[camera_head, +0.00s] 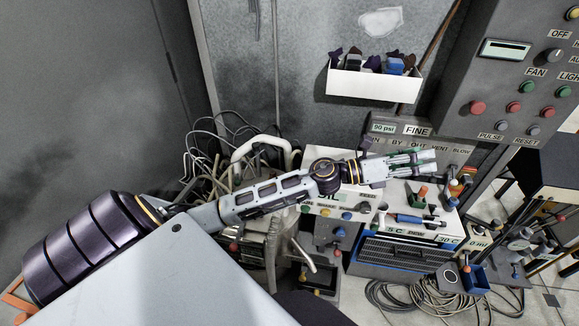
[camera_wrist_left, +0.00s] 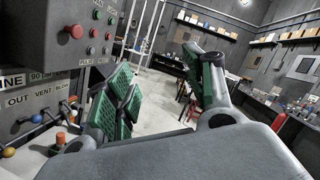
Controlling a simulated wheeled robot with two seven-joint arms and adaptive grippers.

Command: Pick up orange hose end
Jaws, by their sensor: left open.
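My left gripper (camera_head: 428,162) reaches in from the left over the equipment bench, below the "FINE" panel. In the left wrist view it (camera_wrist_left: 158,68) is open and empty, with green pads on both fingers and open floor showing between them. I cannot tell for sure which part is the orange hose end. A small orange-tipped piece (camera_head: 423,191) stands upright on the bench just below the gripper, apart from it. An orange knob (camera_wrist_left: 60,138) shows at the lower left of the wrist view, outside the fingers. My right gripper is not in view.
A control panel (camera_head: 520,75) with buttons stands at the upper right. A white bin (camera_head: 372,85) hangs on the wall above the gripper. Coiled hoses (camera_head: 440,298) lie on the floor at the bottom right. A blue-fronted unit (camera_head: 405,252) stands below the bench top.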

